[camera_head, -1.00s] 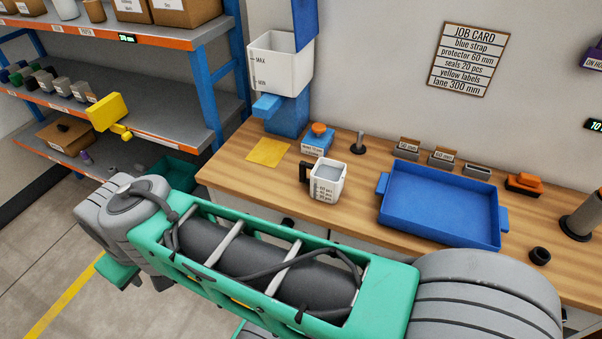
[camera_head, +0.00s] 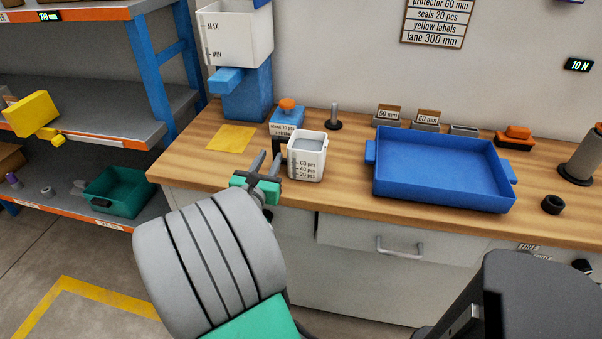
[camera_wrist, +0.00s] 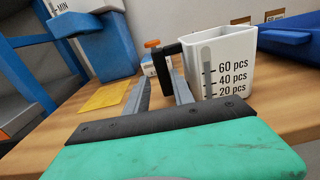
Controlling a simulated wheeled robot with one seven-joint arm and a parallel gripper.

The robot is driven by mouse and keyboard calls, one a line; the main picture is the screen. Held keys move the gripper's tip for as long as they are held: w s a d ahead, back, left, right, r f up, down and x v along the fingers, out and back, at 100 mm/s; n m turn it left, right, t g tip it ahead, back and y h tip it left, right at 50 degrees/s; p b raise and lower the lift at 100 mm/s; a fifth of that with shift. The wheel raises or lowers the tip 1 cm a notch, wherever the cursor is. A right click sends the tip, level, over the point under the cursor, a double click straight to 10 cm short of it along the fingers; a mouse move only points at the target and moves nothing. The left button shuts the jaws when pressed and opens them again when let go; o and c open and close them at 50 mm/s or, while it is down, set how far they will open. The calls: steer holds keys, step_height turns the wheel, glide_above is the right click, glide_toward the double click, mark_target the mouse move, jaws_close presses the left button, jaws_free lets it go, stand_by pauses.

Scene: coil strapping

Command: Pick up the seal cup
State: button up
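The seal cup (camera_head: 307,157) is a white square cup with 60, 40 and 20 pcs marks and grey contents. It stands upright on the wooden bench, left of the blue tray. Its dark handle points left in the wrist view, where the cup (camera_wrist: 222,68) shows close on the right. My gripper (camera_head: 267,162) is at the bench's front edge, just left of the cup. Its two fingers are apart, and in the wrist view the dark handle (camera_wrist: 168,70) appears between or just beyond the fingertips (camera_wrist: 160,78). I cannot tell whether they touch it.
A blue tray (camera_head: 371,190) stands to the right. Behind the cup are a blue block with an orange knob (camera_head: 287,117) and a metal post (camera_head: 334,117). A white bin (camera_head: 232,40) on a blue dispenser and a yellow sheet (camera_head: 232,138) are at left.

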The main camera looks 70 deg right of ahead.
mark_target(279, 141)
steer(key=d, duration=0.8)
steer(key=shift+w+r, duration=0.1)
steer(key=shift+w, duration=0.2)
steer(key=shift+a, duration=0.1)
jaws_close()
stand_by(0.7)
steer(key=shift+r, duration=0.1)
